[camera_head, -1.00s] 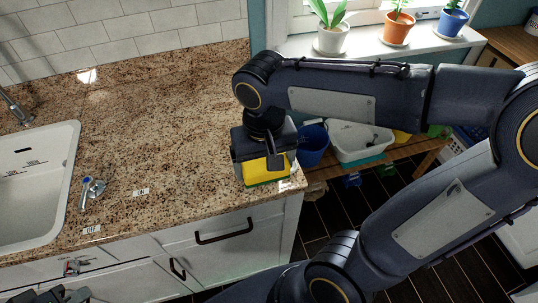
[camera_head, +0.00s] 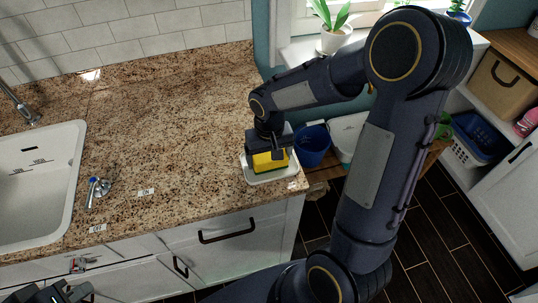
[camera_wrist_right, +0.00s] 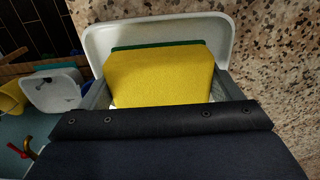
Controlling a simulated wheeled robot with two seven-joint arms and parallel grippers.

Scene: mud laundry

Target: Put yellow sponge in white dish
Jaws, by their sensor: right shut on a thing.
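The yellow sponge (camera_head: 270,162) with a green layer is held upright between the fingers of my right gripper (camera_head: 268,150). It fills the middle of the right wrist view (camera_wrist_right: 160,77). The white dish (camera_head: 272,179) sits at the right front corner of the countertop, directly under the sponge; its rim shows around the sponge in the right wrist view (camera_wrist_right: 150,28). The sponge is over or inside the dish; I cannot tell whether it touches the bottom. Part of my left gripper (camera_head: 62,293) shows at the bottom left edge, and its fingers are not clear.
A white sink (camera_head: 35,190) and a faucet handle (camera_head: 97,190) are on the left. The granite countertop (camera_head: 170,130) between is clear. A blue bucket (camera_head: 312,147) and a white tub (camera_head: 346,132) stand on a wooden bench beyond the counter's right edge. A potted plant (camera_head: 333,38) stands on the windowsill.

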